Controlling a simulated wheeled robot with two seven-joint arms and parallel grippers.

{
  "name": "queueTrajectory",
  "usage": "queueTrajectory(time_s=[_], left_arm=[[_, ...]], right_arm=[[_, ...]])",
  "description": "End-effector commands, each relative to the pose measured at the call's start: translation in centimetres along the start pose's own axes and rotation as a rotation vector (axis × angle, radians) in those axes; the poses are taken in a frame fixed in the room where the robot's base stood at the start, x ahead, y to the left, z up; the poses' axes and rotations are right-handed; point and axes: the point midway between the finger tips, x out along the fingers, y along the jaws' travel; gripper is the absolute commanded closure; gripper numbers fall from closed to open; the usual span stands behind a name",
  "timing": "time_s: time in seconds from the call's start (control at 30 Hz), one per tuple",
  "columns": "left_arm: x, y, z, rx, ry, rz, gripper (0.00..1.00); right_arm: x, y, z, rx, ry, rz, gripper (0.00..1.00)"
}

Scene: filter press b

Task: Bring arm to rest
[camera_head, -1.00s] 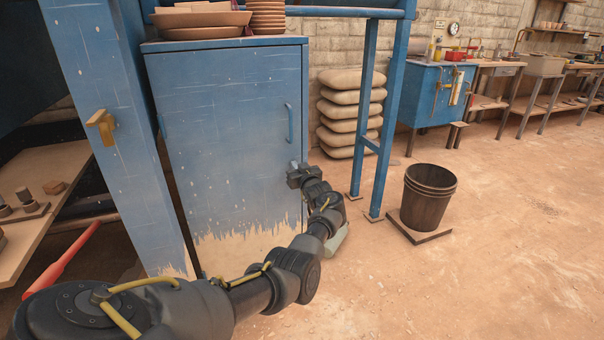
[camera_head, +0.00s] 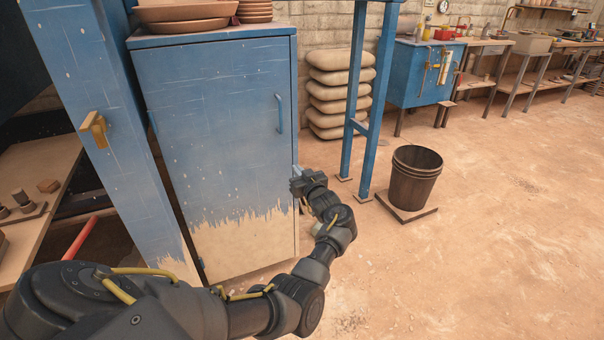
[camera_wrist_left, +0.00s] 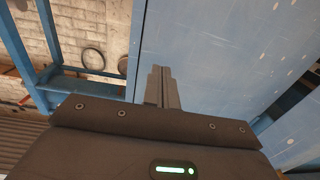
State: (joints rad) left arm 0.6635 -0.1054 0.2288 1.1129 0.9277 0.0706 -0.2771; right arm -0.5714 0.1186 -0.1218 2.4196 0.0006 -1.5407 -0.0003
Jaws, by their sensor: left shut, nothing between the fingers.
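My left arm reaches in from the lower left of the head view. Its gripper (camera_head: 297,174) is in front of the lower right edge of the blue cabinet, below the handle. In the left wrist view the two fingers (camera_wrist_left: 162,85) are pressed together with nothing between them. The blue cabinet door (camera_head: 215,120) looks shut, with bare worn paint along its bottom. Its handle (camera_head: 280,114) is free of the gripper. I cannot tell whether the fingertips touch the cabinet. My right gripper is not in either view.
A blue post (camera_head: 355,95) stands right of the cabinet, near my gripper. A dark bucket (camera_head: 415,180) sits on a flat base on the floor. Stacked sacks (camera_head: 338,92) lean at the wall. Clay dishes (camera_head: 187,12) top the cabinet. The floor at right is clear.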

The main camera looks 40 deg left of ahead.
Motion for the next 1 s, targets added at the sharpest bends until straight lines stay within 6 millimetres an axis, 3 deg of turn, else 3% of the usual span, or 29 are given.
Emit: queueTrajectory(time_s=[0.1, 0.3, 0.77, 0.87, 1.0], left_arm=[[-1.8, -0.2, 0.0, 0.000, -0.001, -0.001, 1.00], [-3.2, -0.1, 0.0, 0.001, -0.001, 0.000, 1.00], [-3.4, 0.1, 0.7, -0.017, -0.033, 0.012, 1.00], [-3.5, 1.8, 1.6, -0.063, -0.120, 0.082, 1.00], [-4.6, 6.0, -0.6, -0.187, -0.250, 0.298, 1.00]], right_arm=[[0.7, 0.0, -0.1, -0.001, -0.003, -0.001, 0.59], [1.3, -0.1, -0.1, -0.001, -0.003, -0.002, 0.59], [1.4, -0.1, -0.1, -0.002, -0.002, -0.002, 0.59], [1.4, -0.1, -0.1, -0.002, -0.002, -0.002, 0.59], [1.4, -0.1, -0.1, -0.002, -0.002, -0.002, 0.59]])
